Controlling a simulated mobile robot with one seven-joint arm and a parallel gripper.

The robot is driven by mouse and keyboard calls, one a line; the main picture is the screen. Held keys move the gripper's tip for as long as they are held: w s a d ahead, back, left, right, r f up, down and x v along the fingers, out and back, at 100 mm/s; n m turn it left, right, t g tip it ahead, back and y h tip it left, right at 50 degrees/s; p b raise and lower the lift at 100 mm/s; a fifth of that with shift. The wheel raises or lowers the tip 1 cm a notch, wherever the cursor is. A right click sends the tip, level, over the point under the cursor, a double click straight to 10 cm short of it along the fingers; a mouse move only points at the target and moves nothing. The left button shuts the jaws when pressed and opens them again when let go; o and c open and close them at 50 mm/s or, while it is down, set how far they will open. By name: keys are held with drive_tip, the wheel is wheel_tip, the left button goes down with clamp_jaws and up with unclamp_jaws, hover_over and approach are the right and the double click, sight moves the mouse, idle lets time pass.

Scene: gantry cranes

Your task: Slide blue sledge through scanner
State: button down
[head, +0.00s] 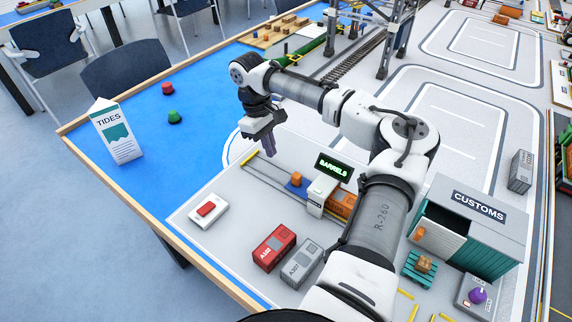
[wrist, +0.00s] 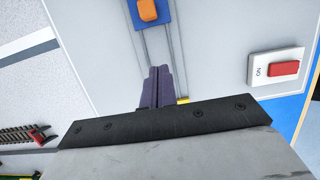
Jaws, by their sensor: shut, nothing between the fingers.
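The blue sledge (head: 294,190) sits on a pair of thin rails (head: 266,180) with a small orange block (head: 296,177) on it. It also shows at the top of the wrist view (wrist: 148,22). The scanner (head: 322,190) is a white housing over the rails, just right of the sledge, with a black display (head: 334,168) reading "BARRELS" in green. My gripper (head: 270,152) is above the left end of the rails, apart from the sledge. Its purple fingers (wrist: 160,72) are together and empty.
A white box with a red button (head: 207,210) stands left of the rails. Red (head: 273,248) and grey (head: 301,262) containers stand in front. An orange container (head: 343,205) is right of the scanner, partly hidden by my arm. The customs shed (head: 478,220) stands right.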

sight(305, 189)
drive_tip(key=x, duration=0.3)
drive_tip(key=shift+s+d+f+p, duration=0.1)
drive_tip(key=shift+f+p, duration=0.25)
drive_tip(key=s+d, duration=0.1)
drive_tip(key=s+d+p, duration=0.1)
drive_tip(key=shift+d+f, duration=0.2)
drive_tip(key=shift+d, duration=0.15)
drive_tip(key=shift+s+d+f, duration=0.2)
drive_tip(key=shift+s+d, duration=0.05)
drive_tip(key=shift+d, duration=0.05)
drive_tip(key=s+d+p, duration=0.2)
drive_tip(key=d+p, duration=0.1)
drive_tip(key=shift+s+d+r, duration=0.15)
drive_tip(key=shift+s+d, duration=0.3)
drive_tip(key=shift+d, duration=0.05)
